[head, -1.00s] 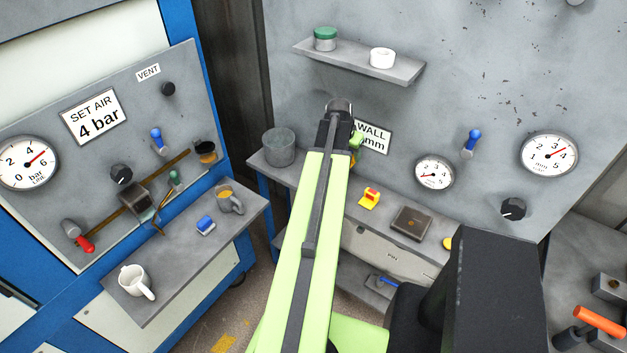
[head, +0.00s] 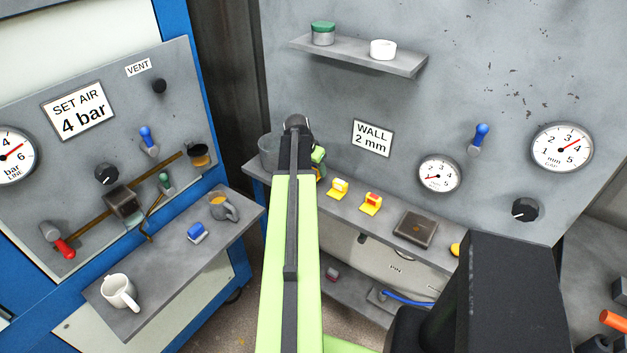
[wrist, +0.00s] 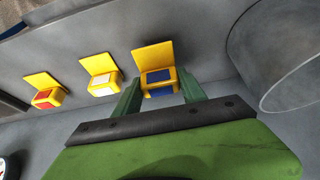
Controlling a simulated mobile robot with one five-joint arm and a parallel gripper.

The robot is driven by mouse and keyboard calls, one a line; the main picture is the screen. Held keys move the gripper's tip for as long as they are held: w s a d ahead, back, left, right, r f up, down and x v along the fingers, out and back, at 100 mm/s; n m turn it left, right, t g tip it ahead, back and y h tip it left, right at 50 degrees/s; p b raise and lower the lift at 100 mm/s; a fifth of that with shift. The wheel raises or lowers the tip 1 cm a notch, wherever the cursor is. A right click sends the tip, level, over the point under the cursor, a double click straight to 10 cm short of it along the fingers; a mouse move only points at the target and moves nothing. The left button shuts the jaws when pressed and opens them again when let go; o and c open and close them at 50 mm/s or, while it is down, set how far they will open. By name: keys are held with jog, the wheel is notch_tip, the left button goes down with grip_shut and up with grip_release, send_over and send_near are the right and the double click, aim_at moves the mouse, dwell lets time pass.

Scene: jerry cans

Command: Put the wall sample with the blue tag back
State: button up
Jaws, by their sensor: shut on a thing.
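In the wrist view, the yellow L-shaped wall sample with the blue tag (wrist: 153,56) is between the two green fingers of my gripper (wrist: 160,92). The gripper is shut on it. It is in line with two similar yellow samples, one with a white tag (wrist: 98,66) and one with a red tag (wrist: 42,80). I cannot tell whether the held sample touches the grey shelf. In the head view, my gripper (head: 318,160) is at the shelf's left end, and my arm hides most of the held sample. The white-tagged (head: 338,188) and red-tagged (head: 370,203) samples stand to its right.
A grey cylindrical container (head: 268,146) stands just left of my gripper and shows at right in the wrist view (wrist: 290,50). The WALL 2 mm sign (head: 372,138) is on the panel behind. A dark box (head: 416,227) sits farther right on the shelf.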

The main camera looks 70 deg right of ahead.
notch_tip(320, 180, down, 3)
jog(key=shift+f+b, duration=0.2)
jog(key=shift+b, duration=0.85)
jog(key=shift+r, duration=0.25)
jog(key=shift+f, duration=0.2)
jog(key=o, duration=1.5)
jog(key=shift+c, duration=0.2)
jog(key=shift+r, duration=0.1)
jog(key=shift+a+r+p, duration=0.1)
jog(key=shift+r+p, duration=0.4)
jog(key=shift+p, duration=0.15)
jog(key=p+v, duration=1)
jog(key=v, duration=0.1)
jog(key=shift+a, duration=0.2)
